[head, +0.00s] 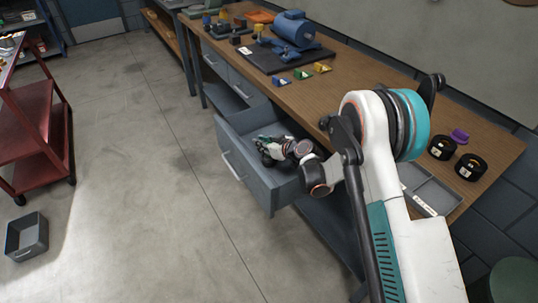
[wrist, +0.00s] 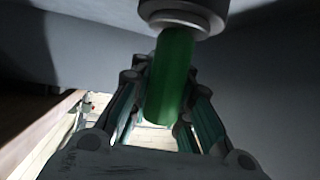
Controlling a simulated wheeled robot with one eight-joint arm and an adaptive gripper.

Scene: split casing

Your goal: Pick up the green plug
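The green plug (wrist: 172,80) shows in the wrist view as a green cylinder with a round grey part (wrist: 185,14) at its far end. It lies between the two fingers of my gripper (wrist: 165,85). The fingers stand close on either side of it, but I cannot tell whether both press on it. In the head view my gripper (head: 266,148) is down inside the open grey drawer (head: 284,193). The plug cannot be made out there.
The drawer walls stand close around my gripper. The wooden bench (head: 340,95) above carries a blue machine (head: 293,30), small coloured blocks, black rings (head: 470,167) and a grey tray (head: 430,190). A red cart (head: 38,125) and a grey bin (head: 27,237) stand left. The floor between is clear.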

